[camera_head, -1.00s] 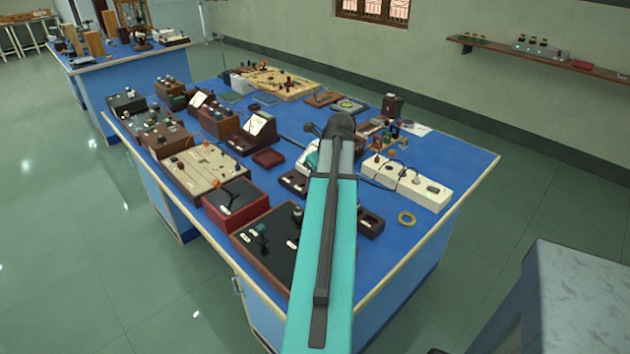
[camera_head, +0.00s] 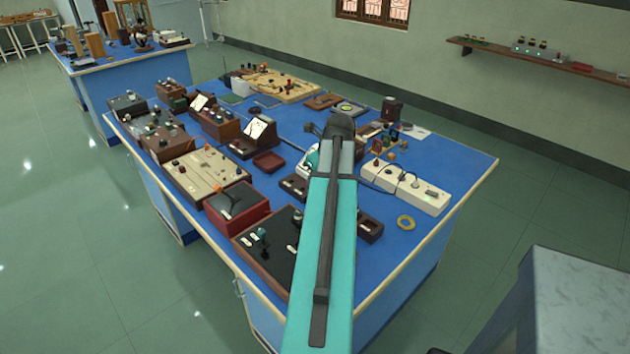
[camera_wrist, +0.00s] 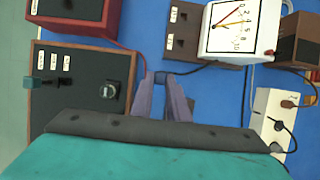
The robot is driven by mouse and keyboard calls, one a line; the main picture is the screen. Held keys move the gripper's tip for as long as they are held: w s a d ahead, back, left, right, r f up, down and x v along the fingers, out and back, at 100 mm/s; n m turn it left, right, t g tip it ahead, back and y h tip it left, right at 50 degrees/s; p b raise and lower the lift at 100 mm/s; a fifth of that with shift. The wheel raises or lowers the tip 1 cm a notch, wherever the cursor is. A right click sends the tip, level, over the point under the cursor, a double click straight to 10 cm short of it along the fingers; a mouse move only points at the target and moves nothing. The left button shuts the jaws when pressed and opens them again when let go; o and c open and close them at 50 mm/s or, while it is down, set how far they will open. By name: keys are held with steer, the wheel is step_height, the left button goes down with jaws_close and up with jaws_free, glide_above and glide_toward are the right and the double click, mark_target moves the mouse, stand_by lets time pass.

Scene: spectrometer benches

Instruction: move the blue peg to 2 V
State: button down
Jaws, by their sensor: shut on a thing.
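In the wrist view my gripper (camera_wrist: 167,90) points down over the blue bench top, its two grey-violet fingers close together. A small dark piece (camera_wrist: 160,78) shows between the fingertips; it looks like the blue peg, but its colour is hard to tell and most of it is hidden. A brown meter unit (camera_wrist: 205,50) with two small labels and a white dial (camera_wrist: 235,27) lies ahead, to the right of the fingertips. The labels are too small to read, so I cannot tell which marks 2 V. In the head view my arm hides the gripper.
A wood-framed black panel (camera_wrist: 88,88) with a knob and a teal-topped part is at the left. A red box (camera_wrist: 75,12) is above it. A white socket strip (camera_wrist: 272,115) with cables is at the right.

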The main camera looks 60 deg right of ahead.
steer(key=shift+d, duration=0.1)
steer(key=w+d+f+p, duration=0.1)
steer(key=w+d+p, duration=0.5)
steer(key=w, duration=0.1)
steer(key=shift+w+d, duration=0.15)
steer(key=shift+d, duration=0.1)
steer(key=shift+f, duration=0.25)
stand_by(0.6)
steer(key=shift+f+b, duration=1.7)
steer(key=shift+f, duration=1.35)
